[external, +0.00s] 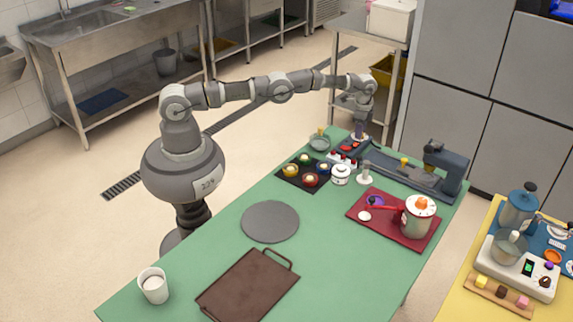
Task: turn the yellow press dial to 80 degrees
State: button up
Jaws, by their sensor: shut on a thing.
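The dark grey press (445,165) stands at the far right end of the green table, with a long low base. A small yellow dial-like piece (404,162) shows on that base; its angle is too small to read. My gripper (359,136) points down at the table's far edge, to the left of this yellow piece and apart from it. It is over a small dark panel with red parts (352,147). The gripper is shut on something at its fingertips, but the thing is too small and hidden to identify.
Beside the panel are a black tray of coloured cups (290,178), a white jar (341,175) and a grey bowl (319,143). A red tray (390,230) holds a white pot (419,217). A round grey plate (270,222) and brown tray (248,290) lie nearer.

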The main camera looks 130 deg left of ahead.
jog(key=shift+r, duration=0.1)
dwell(0.3)
jog(key=o, duration=1)
notch_tip(320, 180, up, 8)
jog(key=p, duration=0.4)
jog(key=shift+f, duration=0.2)
